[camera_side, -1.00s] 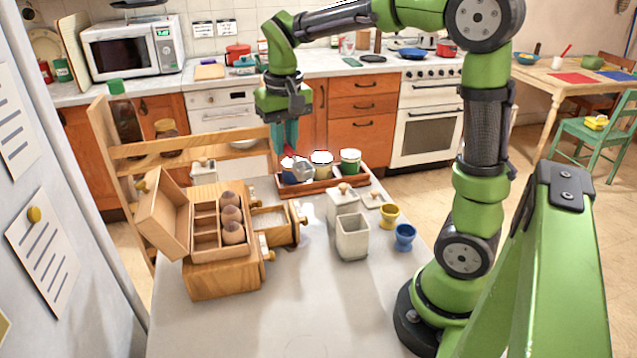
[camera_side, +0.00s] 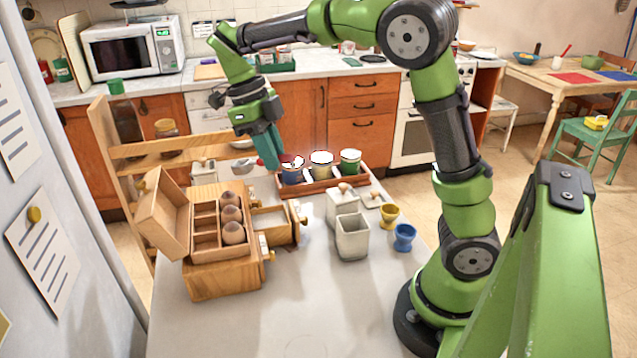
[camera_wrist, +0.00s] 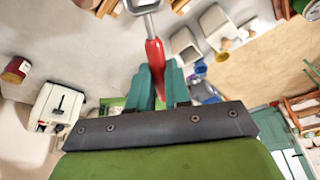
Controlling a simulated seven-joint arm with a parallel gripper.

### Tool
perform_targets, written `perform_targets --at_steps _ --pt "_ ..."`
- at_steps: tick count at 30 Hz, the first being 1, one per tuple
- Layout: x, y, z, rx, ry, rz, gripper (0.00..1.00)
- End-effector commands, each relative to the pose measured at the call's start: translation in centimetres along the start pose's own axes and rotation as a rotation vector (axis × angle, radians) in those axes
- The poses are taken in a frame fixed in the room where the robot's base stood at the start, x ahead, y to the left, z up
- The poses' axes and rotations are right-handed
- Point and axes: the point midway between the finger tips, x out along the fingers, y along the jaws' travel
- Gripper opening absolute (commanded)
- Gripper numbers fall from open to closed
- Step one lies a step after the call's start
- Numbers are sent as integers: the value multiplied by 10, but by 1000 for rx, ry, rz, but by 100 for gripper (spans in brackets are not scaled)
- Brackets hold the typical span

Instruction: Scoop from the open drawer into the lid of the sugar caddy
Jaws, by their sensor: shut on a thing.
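My gripper (camera_side: 274,163) is shut on the red handle of a metal scoop (camera_side: 240,168), above the back left of the table. In the wrist view the red handle (camera_wrist: 154,58) runs up from between the fingers to the metal head at the top edge; whether it holds anything cannot be seen. The open drawer (camera_side: 272,220) juts from the wooden box and has pale content. A white lidded caddy (camera_side: 342,205) stands behind an open white square container (camera_side: 352,238). A flat lid with a wooden knob (camera_side: 373,198) lies to their right; I cannot tell which is the sugar caddy's.
Yellow (camera_side: 389,215) and blue (camera_side: 404,236) cups stand at right. The wooden box (camera_side: 222,275) has a raised lid and several brown round things. The front table is clear.

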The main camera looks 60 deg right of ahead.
Motion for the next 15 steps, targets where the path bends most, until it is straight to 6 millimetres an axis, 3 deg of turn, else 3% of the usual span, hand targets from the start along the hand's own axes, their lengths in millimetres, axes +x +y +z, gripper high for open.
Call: perform_targets --at_steps 3,6,13,15 --pt "-2 7 1 337 36 119 0" --pt "-3 14 2 558 60 206 0" --pt "-6 24 2 884 91 346 0" --pt "9 24 7 903 106 352 0"
